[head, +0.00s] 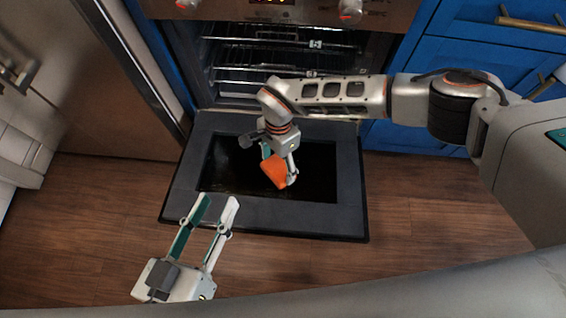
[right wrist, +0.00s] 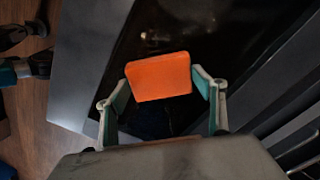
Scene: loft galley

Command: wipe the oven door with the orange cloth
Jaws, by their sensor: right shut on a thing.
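The oven door (head: 345,190) is folded down flat, with a dark glass panel in a grey frame. The orange cloth (head: 274,169) is a small folded pad over the glass, near its middle. My right gripper (head: 279,168) is shut on the cloth. In the right wrist view the cloth (right wrist: 159,77) sits between the two fingers of my right gripper (right wrist: 161,84), over the dark glass (right wrist: 215,35). Whether the cloth touches the glass is hard to tell. My left gripper (head: 217,202) is open and empty, in front of the door's near left edge.
The open oven cavity with wire racks (head: 270,75) is behind the door. Blue cabinets (head: 470,60) stand at the right and a metal appliance (head: 90,85) at the left. The wooden floor (head: 430,220) is clear on both sides of the door.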

